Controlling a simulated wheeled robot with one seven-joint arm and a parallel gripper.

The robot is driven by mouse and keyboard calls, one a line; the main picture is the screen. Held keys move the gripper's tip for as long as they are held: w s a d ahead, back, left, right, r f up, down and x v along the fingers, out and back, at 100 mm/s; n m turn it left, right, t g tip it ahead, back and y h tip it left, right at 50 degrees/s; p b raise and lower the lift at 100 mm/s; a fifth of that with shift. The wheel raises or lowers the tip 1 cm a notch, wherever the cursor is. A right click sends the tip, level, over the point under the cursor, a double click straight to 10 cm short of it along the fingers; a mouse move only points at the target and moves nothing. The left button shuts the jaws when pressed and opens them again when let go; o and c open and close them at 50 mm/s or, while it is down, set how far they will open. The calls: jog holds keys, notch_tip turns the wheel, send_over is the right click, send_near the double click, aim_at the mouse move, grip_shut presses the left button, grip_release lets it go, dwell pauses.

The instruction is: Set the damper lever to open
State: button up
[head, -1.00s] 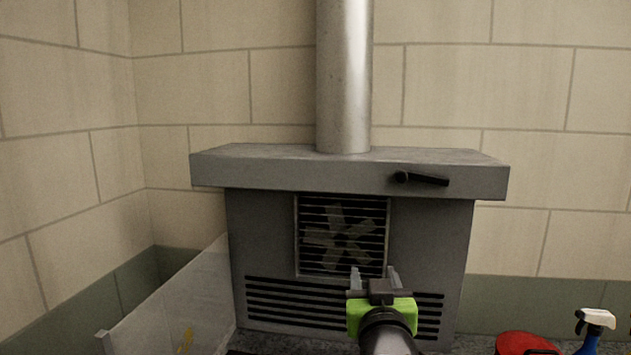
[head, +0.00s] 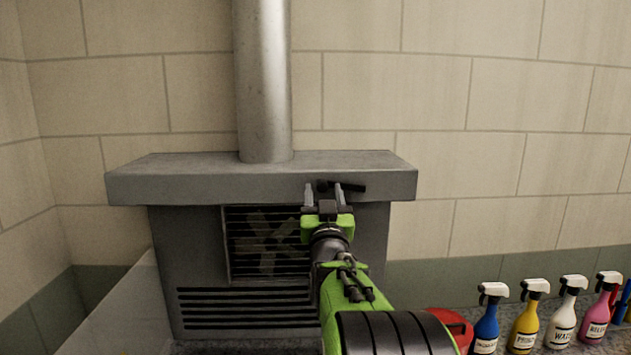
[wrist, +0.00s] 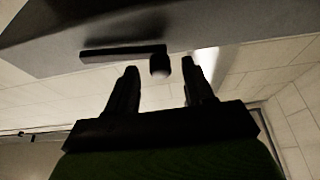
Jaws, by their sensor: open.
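The damper lever (head: 348,188) is a short black bar on a round pivot, on the front face of the grey hood (head: 190,187). In the head view it points right, close to horizontal with a slight droop at most. My gripper (head: 323,190) is open, its two fingers pointing up at the hood front and overlapping the lever's pivot end in the picture. In the wrist view the lever (wrist: 115,53) lies beyond the fingertips, and its rounded pivot end (wrist: 160,66) shows between the two fingers (wrist: 160,80). I see no contact with the lever.
A metal flue pipe (head: 263,80) rises from the hood. A fan grille (head: 265,245) sits below it. Several spray bottles, including a blue one (head: 487,322), and a red object (head: 450,325) stand at lower right. A pale panel (head: 120,310) leans at lower left.

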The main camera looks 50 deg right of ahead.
jog(key=shift+w+d+r, duration=0.25)
jog(key=shift+w+d, duration=0.15)
jog(key=shift+d, duration=0.1)
jog(key=shift+a, duration=0.1)
grip_shut()
